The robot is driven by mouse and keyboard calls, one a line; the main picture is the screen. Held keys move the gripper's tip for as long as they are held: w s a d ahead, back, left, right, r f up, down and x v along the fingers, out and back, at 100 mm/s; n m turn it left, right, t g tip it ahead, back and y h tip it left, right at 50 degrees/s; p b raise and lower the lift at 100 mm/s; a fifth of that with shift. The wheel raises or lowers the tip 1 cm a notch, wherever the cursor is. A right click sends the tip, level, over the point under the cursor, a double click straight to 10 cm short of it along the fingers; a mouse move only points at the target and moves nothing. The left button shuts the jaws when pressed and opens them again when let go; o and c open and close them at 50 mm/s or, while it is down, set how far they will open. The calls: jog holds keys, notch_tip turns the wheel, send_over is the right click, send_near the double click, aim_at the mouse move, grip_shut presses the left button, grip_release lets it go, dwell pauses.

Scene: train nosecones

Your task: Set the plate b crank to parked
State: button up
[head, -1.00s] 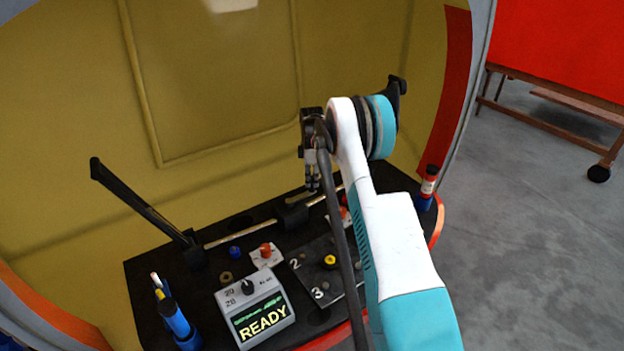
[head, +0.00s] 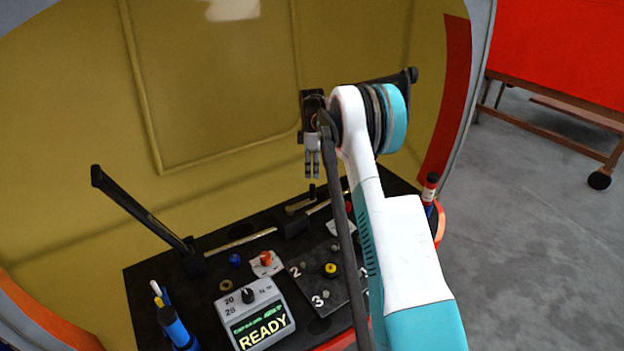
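My gripper (head: 312,177) hangs fingers down in front of the yellow wall, over the back of the black bench. Its two fingers are close together with nothing visible held, and I cannot tell whether they are slightly open or shut. Just below the tips stands a small dark upright handle (head: 312,192), apart from them. A short crank-like arm (head: 299,207) lies beside it, near a black block (head: 292,224) on a pale rod. No readable label shows which plate this belongs to. My arm hides part of the bench to the right.
A long black lever (head: 140,212) tilts up at left. A grey box reading READY (head: 252,312), a white plate with an orange knob (head: 266,260) and a numbered dark panel (head: 318,278) sit in front. Markers stand at both sides.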

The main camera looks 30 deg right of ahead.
jog(key=shift+r, duration=1.7)
